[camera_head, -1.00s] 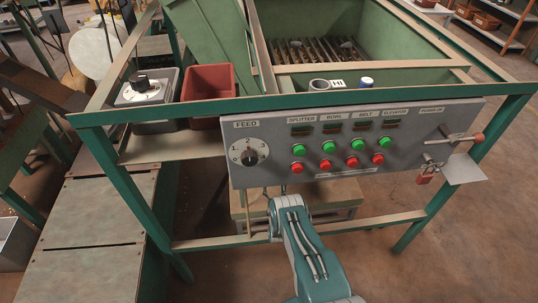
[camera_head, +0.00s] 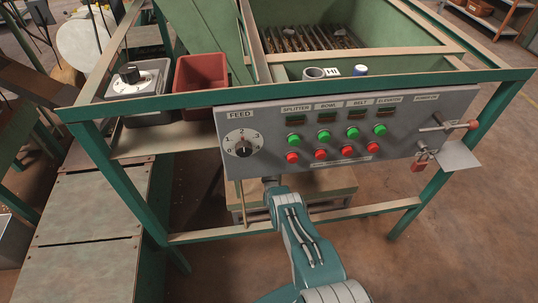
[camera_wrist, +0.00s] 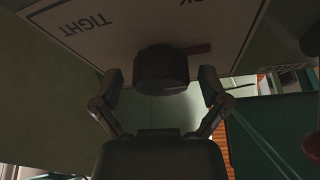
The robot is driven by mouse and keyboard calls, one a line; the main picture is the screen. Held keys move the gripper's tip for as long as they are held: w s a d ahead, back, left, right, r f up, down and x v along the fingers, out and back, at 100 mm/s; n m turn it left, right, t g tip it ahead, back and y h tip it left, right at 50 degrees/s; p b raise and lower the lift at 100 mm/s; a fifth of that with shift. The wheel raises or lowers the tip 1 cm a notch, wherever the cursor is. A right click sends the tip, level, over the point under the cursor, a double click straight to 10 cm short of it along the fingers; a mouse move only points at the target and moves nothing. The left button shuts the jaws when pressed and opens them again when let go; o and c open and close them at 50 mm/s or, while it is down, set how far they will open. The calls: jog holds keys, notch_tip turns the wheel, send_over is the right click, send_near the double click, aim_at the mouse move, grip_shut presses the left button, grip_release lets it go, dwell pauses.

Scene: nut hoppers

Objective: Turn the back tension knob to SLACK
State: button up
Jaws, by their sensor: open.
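The tension knob (camera_wrist: 160,70) is a dark round knob on a white plate (camera_wrist: 130,25) in the wrist view. The plate reads TIGHT upside down at left, and a cut-off word ending in "CK" shows at the top. My gripper (camera_wrist: 161,77) is open, with one finger on each side of the knob and a gap on both sides. In the head view my arm reaches below the control panel, and the gripper and this knob are hidden.
The grey control panel (camera_head: 400,112) carries a feed dial (camera_head: 243,143), green and red buttons and a red padlock (camera_head: 419,166). A green frame rail (camera_head: 300,97) runs above it. A red bin (camera_head: 202,86) and a grey box with a dial (camera_head: 131,74) stand at left.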

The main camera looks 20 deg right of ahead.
jog(key=shift+w, duration=0.15)
jog(key=c, duration=1.1)
jog(key=shift+r, duration=0.1)
jog(key=shift+c, duration=0.2)
jog(key=shift+n, duration=0.3)
jog(key=n+y, duration=0.1)
jog(key=n, duration=0.2)
jog(key=shift+t+y, duration=0.4)
jog(key=n+y, duration=0.1)
jog(key=n, duration=0.1)
jog(key=n+y, duration=0.1)
jog(key=n, duration=0.1)
jog(key=shift+w+a+n+y, duration=0.1)
jog(key=shift+n+y, duration=0.2)
jog(key=shift+n, duration=0.1)
